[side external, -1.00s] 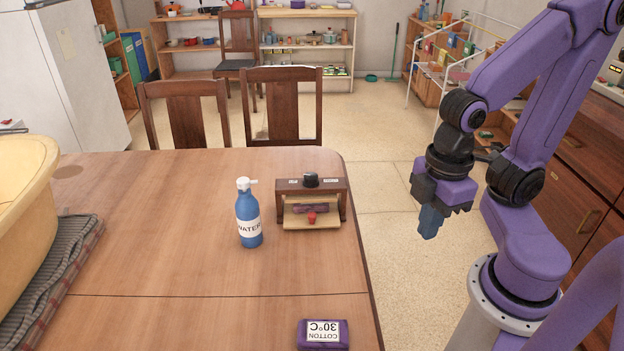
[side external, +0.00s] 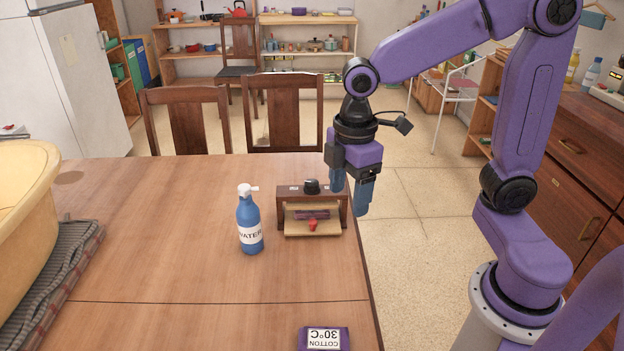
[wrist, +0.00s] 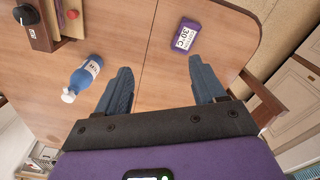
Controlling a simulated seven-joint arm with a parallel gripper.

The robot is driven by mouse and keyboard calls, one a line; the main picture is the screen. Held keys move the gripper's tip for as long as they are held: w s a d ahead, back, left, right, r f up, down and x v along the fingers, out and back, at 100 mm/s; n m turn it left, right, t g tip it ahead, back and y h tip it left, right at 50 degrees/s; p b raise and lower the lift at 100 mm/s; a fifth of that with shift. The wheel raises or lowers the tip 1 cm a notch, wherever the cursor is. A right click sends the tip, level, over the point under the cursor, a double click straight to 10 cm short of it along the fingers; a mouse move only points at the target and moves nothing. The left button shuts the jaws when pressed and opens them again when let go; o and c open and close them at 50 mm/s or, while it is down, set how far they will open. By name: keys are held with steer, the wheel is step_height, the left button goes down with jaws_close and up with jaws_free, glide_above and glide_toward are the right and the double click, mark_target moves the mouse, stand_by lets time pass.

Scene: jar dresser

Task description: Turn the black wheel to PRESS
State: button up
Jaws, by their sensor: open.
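The black wheel (side external: 312,186) sits on top of a brown wooden press box (side external: 342,205) near the table's right edge. A wooden ledge with a red knob (side external: 312,225) is at the box's front, and a dark purple piece lies in its opening. The wheel also shows at the top left of the wrist view (wrist: 26,14). My gripper (side external: 350,200) is open and empty, just right of the box and above the table's edge. It is apart from the wheel. In the wrist view its two blue fingers (wrist: 158,92) are spread wide. The wheel's markings are too small to read.
A blue water bottle (side external: 249,225) stands left of the press box. A purple block labelled cotton 30°C (side external: 324,338) lies at the table's front. A yellow basin (side external: 22,210) rests on a striped cloth at the left. The table's middle is clear. Two chairs stand behind.

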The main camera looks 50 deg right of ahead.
steer(key=w+d+n, duration=0.1)
steer(key=w+d, duration=0.2)
steer(key=w, duration=0.8)
steer(key=n, duration=0.2)
glide_above(312, 182)
step_height(312, 182, down, 3)
step_height(312, 182, down, 17)
steer(key=shift+r, duration=0.15)
steer(key=c, duration=1.1)
